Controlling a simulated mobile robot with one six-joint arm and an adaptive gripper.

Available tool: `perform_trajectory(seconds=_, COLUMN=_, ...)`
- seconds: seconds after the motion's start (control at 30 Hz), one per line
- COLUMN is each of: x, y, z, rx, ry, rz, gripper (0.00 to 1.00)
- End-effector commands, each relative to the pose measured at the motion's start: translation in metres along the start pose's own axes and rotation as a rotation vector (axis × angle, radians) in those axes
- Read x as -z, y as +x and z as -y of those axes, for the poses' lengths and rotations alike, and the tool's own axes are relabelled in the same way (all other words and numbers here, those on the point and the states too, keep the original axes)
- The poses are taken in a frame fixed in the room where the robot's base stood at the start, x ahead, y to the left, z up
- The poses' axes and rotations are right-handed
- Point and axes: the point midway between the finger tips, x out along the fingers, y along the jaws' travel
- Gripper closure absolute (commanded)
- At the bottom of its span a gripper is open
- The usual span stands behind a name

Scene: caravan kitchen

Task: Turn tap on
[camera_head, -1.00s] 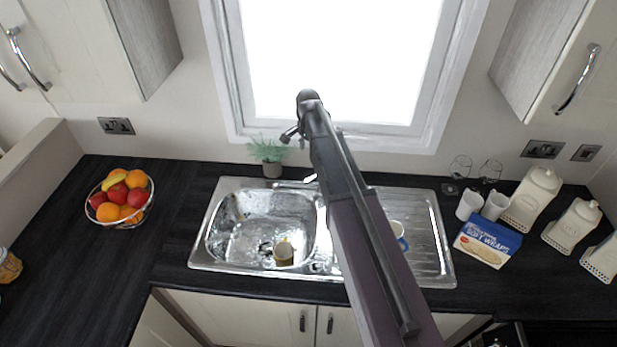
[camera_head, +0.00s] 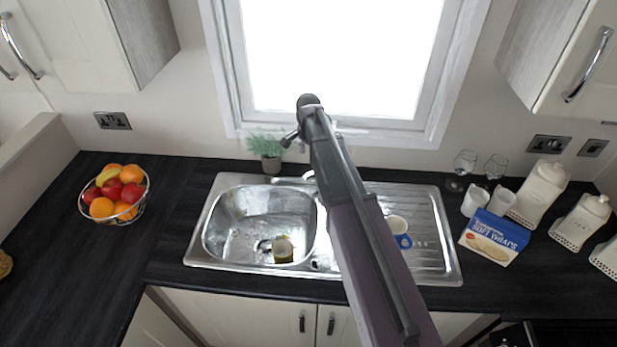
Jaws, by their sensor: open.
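The steel sink (camera_head: 213,262) is set in the dark worktop under the window. The chrome tap (camera_head: 308,176) stands at its back edge. Only a small part of the tap shows; my arm hides the rest, and I cannot make out its handle. My arm reaches up from the bottom edge across the sink's right part. My gripper (camera_head: 289,139) shows small and dark at the arm's far end, in front of the window's lower frame. In the picture it is above the tap. It is open, and I see nothing in it.
A potted plant (camera_head: 266,150) stands behind the sink. A fruit bowl (camera_head: 139,208) is left. Glasses, white cups, a wraps box (camera_head: 494,237) and canisters (camera_head: 541,193) stand right.

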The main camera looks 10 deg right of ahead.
Motion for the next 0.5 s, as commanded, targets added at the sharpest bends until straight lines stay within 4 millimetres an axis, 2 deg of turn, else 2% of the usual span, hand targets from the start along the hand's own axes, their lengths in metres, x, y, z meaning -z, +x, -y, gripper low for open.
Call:
perform_trajectory(seconds=0.03, x=0.0, y=0.008, z=0.0, rx=0.0, ry=0.0, rz=0.0, gripper=0.36)
perform_trajectory(seconds=0.5, x=0.0, y=0.043, z=0.0, rx=0.0, ry=0.0, rz=0.0, gripper=0.36)
